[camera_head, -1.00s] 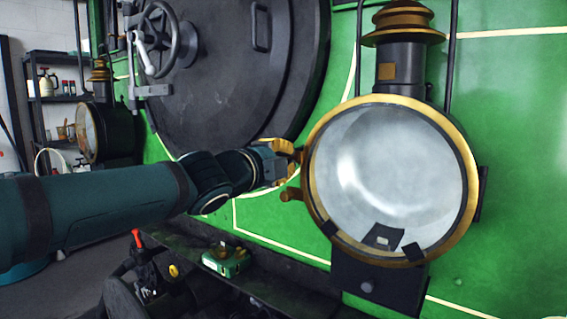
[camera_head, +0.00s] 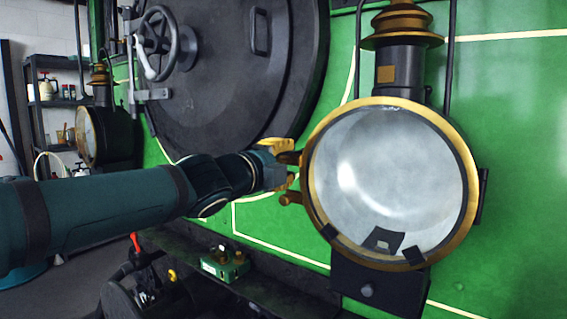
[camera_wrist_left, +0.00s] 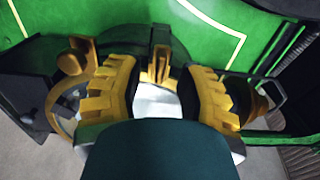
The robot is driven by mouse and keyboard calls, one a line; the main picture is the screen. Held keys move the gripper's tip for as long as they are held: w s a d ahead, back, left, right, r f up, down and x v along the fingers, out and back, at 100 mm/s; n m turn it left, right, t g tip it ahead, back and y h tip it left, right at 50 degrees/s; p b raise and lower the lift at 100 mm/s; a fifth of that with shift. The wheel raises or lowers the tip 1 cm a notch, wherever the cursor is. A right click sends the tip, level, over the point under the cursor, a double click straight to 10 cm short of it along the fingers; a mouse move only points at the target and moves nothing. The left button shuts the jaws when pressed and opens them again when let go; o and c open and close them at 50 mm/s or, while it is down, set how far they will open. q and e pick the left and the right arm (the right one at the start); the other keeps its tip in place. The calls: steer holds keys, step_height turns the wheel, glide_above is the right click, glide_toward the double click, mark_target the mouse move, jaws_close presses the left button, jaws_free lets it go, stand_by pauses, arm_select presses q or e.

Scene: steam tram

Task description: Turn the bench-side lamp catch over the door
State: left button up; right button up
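The bench-side lamp (camera_head: 388,185) is a round lamp with a brass rim, a pale glass door and a black chimney with a brass cap, on the green front at right. At the left edge of its rim is a brass catch (camera_head: 289,157). A brass knob (camera_head: 290,198) sticks out just below. My left gripper (camera_head: 279,163) is at the catch. In the left wrist view, its yellow fingers (camera_wrist_left: 162,88) are apart, one on each side of the brass catch (camera_wrist_left: 160,66), with small gaps visible. The knob (camera_wrist_left: 72,62) is outside the fingers. My right gripper is not in view.
A large black round door (camera_head: 245,70) with a handwheel (camera_head: 165,42) is behind my left arm. A second lamp (camera_head: 100,132) stands at far left, near shelves (camera_head: 55,100). A green box (camera_head: 224,263) lies on the dark ledge below the arm.

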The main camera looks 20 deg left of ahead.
arm_select(q)
steer(key=shift+s, duration=0.15)
steer(key=v, duration=1.1)
steer(key=shift+s+a, duration=0.15)
steer(key=shift+s, duration=0.25)
steer(key=w+d+f+n+g, duration=0.2)
steer(key=d+f+n+g, duration=0.15)
steer(key=f, duration=0.85)
steer(key=w+d+f+n+g, duration=0.2)
steer(key=w+f+n, duration=0.15)
steer(key=f, duration=0.95)
steer(key=w+d+f+n+g, duration=0.2)
steer(key=f+n, duration=0.3)
steer(key=f, duration=0.7)
steer(key=s+d+f+n+g, duration=0.1)
steer(key=s+f+n, duration=0.3)
steer(key=f, duration=0.5)
steer(key=s+f+n+g+y, duration=0.1)
steer(key=s+f+n+g, duration=0.3)
steer(key=s+f, duration=0.5)
steer(key=s+d+f+n+g+y, duration=0.1)
steer(key=s+f+n+g, duration=0.2)
steer(key=s+f, duration=0.3)
step_height(320, 180, down, 5)
steer(key=shift+s+d+r+n, duration=0.2)
steer(key=shift+d+n, duration=0.1)
steer(key=shift+n, duration=0.1)
